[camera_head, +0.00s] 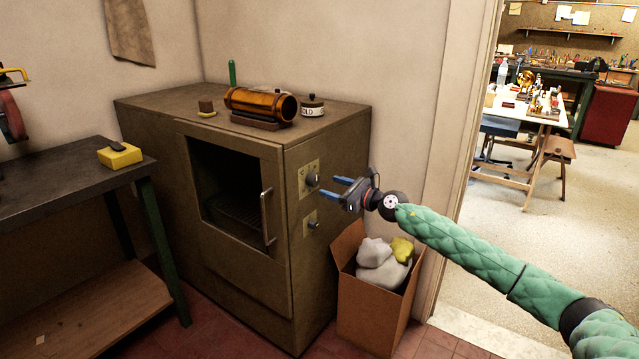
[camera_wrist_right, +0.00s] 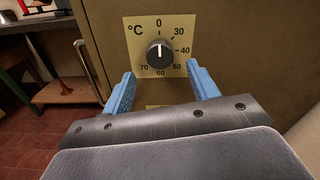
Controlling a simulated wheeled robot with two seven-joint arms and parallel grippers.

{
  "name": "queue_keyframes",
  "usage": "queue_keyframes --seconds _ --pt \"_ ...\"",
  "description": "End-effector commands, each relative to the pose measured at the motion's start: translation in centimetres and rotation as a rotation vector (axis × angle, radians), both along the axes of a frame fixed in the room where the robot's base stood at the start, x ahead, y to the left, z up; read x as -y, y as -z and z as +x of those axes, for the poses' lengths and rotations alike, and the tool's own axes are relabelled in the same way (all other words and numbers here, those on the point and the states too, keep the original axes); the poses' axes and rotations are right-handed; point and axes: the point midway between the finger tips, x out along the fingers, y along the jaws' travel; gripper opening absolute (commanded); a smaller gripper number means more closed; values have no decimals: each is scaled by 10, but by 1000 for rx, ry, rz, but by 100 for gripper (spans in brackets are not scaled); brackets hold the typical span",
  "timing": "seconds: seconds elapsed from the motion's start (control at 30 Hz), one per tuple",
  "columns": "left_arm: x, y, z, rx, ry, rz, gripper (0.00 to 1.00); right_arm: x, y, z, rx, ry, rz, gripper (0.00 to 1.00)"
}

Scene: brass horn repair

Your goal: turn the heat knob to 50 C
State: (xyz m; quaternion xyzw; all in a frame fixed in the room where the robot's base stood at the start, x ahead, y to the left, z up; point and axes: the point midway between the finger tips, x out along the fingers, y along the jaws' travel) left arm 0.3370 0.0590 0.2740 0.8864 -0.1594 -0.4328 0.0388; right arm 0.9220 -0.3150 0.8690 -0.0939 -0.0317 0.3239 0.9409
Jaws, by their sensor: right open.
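The heat knob (camera_wrist_right: 160,53) is a dark round knob on a yellowish dial plate (camera_wrist_right: 135,28) marked °C. The marks run clockwise from 0 at the top through 30, 40, 50, 60 and 70. Its pale pointer line points up, at 0. In the head view the knob (camera_head: 312,180) sits on the right side of the brown oven (camera_head: 268,308). My right gripper (camera_head: 329,188) is open and empty, just off the knob. In the wrist view its blue fingers (camera_wrist_right: 162,88) spread to the left and right below the knob. My left gripper is out of view.
A smaller knob (camera_head: 311,225) sits below the dial. A cardboard box (camera_head: 365,312) with rags stands on the floor under my right arm. A horn-coloured cylinder (camera_head: 250,103) and a jar (camera_head: 312,105) stand on the oven. A dark bench (camera_head: 60,185) is at left.

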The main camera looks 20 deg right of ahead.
Motion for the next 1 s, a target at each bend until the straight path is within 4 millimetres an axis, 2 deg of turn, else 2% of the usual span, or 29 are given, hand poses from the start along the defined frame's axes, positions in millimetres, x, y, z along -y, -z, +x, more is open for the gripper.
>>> queue_keyframes --seconds 0.1,0.33,0.77,0.9,1.0 --pt "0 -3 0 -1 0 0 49 -12 -2 16 1 1 2 59" --pt "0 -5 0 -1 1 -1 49 -29 -1 37 0 1 4 59" --pt "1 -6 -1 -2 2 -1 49 -34 0 43 0 1 2 59" --pt "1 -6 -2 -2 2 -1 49 -34 0 43 -1 1 3 32" --pt "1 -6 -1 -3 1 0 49 -34 0 43 -1 1 3 15"
